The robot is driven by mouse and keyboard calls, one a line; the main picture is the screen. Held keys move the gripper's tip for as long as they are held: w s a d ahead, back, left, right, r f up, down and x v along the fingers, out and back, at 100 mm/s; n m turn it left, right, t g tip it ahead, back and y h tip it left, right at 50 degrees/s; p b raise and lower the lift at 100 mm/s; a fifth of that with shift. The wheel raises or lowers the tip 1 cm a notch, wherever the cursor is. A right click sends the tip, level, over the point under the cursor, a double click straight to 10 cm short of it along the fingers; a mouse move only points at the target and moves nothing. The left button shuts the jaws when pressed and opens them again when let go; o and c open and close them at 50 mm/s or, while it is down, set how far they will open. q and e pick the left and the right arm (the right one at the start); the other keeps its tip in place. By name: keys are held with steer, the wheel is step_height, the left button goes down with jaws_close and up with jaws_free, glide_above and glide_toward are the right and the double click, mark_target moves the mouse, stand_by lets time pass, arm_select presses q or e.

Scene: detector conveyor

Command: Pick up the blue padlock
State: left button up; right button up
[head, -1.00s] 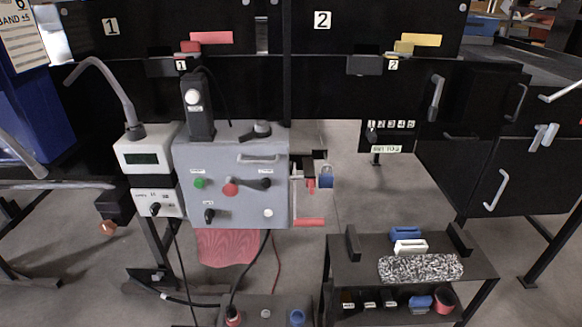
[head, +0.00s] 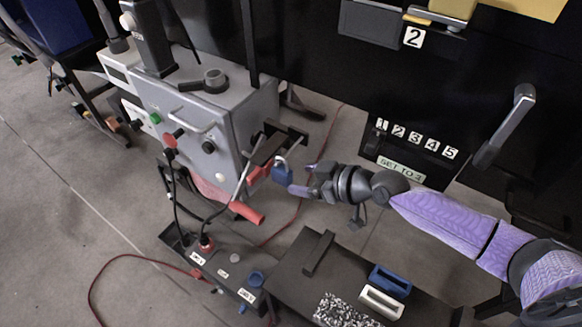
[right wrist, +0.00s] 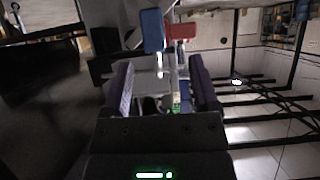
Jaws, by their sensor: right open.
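The blue padlock (head: 282,173) hangs by its grey shackle at the right side of the grey control box (head: 200,120). A red piece (head: 258,173) is close beside it. My right gripper (head: 302,181) is open and empty just right of the padlock, its purple fingers pointing toward it. In the right wrist view the blue padlock (right wrist: 152,30) appears beyond the fingertips of the right gripper (right wrist: 161,66), with the red piece (right wrist: 181,31) to its right. I cannot tell if a fingertip touches the padlock. My left gripper is not in view.
A red-handled lever (head: 246,212) sticks out below the padlock. A low dark table (head: 290,285) stands in front, holding a blue block (head: 390,280) and a white block (head: 381,301). A black panel (head: 330,60) with numbered tags rises behind my right arm.

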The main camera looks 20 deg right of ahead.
mark_target(291, 173)
steer(key=b+x, duration=0.1)
steer(key=x, duration=0.2)
steer(key=b+x, duration=0.1)
steer(key=x, duration=0.2)
steer(key=shift+w+d, duration=0.15)
steer(key=shift+w, duration=0.3)
steer(key=shift+w+a, duration=0.25)
steer(key=c, duration=0.4)
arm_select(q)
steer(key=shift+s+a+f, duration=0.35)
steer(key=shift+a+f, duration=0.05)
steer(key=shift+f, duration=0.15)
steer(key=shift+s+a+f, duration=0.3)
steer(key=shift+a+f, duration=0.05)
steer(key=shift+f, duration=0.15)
arm_select(e)
jaws_close()
